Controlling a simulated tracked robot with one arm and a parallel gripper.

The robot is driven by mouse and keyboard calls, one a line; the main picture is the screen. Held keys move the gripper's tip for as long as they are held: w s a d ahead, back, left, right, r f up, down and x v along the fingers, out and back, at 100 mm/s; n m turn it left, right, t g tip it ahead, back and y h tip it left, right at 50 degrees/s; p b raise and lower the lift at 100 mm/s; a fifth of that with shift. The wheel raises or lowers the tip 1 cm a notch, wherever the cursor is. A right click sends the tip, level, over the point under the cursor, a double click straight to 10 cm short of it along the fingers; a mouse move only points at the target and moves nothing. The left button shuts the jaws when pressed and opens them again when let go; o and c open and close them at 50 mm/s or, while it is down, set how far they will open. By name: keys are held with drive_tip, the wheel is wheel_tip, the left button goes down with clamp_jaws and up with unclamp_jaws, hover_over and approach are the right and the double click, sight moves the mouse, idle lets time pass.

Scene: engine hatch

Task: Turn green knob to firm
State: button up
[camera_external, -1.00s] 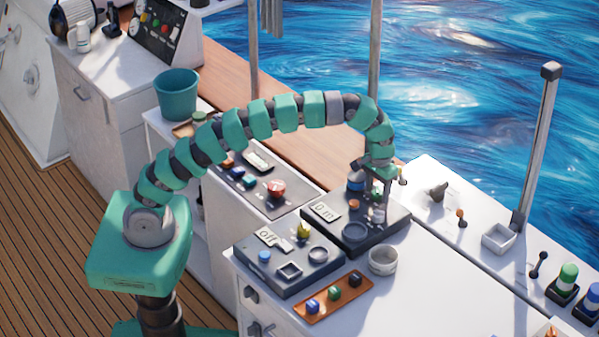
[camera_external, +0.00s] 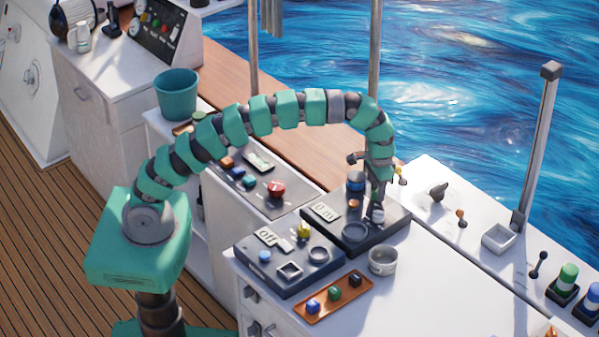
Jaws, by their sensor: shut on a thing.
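My gripper (camera_external: 377,207) points down at the right side of a dark panel (camera_external: 388,232) with a "0 ml" display. It is shut on a small pale piece (camera_external: 378,216) there. The fingers partly hide this piece, so I cannot tell its full shape. No green knob is clear under the gripper. A green-topped cylinder (camera_external: 567,277) stands on a black base at the far right, well away from my gripper. A small green block (camera_external: 334,293) sits on the orange tray (camera_external: 312,316). I see no "firm" marking.
A grey cup (camera_external: 382,261) stands in front. The white counter (camera_external: 450,290) is largely clear.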

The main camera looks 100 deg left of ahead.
drive_tip(key=m+p, duration=0.1)
drive_tip(key=m, duration=0.5)
drive_tip(key=shift+r+m, duration=0.1)
drive_tip(key=shift+m, duration=0.2)
drive_tip(key=m+p, duration=0.1)
drive_tip(key=m, duration=0.5)
drive_tip(key=shift+m, duration=0.3)
drive_tip(key=o, duration=1)
wheel_tip(320, 180, up, 14)
drive_tip(key=shift+f, duration=0.25)
idle(0.3)
